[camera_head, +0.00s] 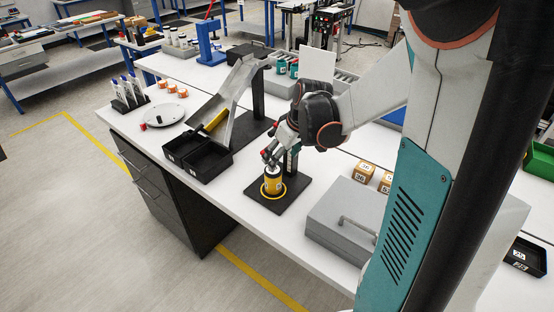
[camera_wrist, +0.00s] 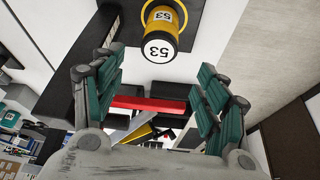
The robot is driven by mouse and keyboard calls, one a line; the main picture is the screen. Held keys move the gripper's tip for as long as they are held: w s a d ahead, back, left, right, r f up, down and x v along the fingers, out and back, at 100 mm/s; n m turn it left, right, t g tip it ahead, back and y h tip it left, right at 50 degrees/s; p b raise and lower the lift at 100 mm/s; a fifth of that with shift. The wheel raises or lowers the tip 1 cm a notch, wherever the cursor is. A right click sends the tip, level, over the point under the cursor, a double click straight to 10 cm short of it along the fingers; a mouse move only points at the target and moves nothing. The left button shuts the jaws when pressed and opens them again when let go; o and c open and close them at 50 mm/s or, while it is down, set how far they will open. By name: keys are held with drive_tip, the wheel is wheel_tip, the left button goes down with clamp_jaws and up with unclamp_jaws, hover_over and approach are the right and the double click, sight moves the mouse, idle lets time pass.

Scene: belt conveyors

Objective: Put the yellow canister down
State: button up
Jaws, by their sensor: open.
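The yellow canister (camera_head: 272,186) has a white top and stands upright on a black plate (camera_head: 290,200), inside a yellow ring marked on it. In the wrist view the canister (camera_wrist: 162,38) shows its white end, marked 53, at the top of the picture. My gripper (camera_head: 268,156) is just above the canister in the head view. In the wrist view my gripper (camera_wrist: 160,92) has its teal-padded fingers spread wide with nothing between them. The canister appears beyond the fingertips, apart from them.
A dark post (camera_head: 292,160) stands at the back of the plate. Black bins (camera_head: 205,160) and a metal chute (camera_head: 228,100) are to the left. A grey case with a handle (camera_head: 345,218) and orange cubes (camera_head: 363,172) are to the right. The table's front edge is close.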

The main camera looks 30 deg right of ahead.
drive_tip(key=shift+v, duration=1.05)
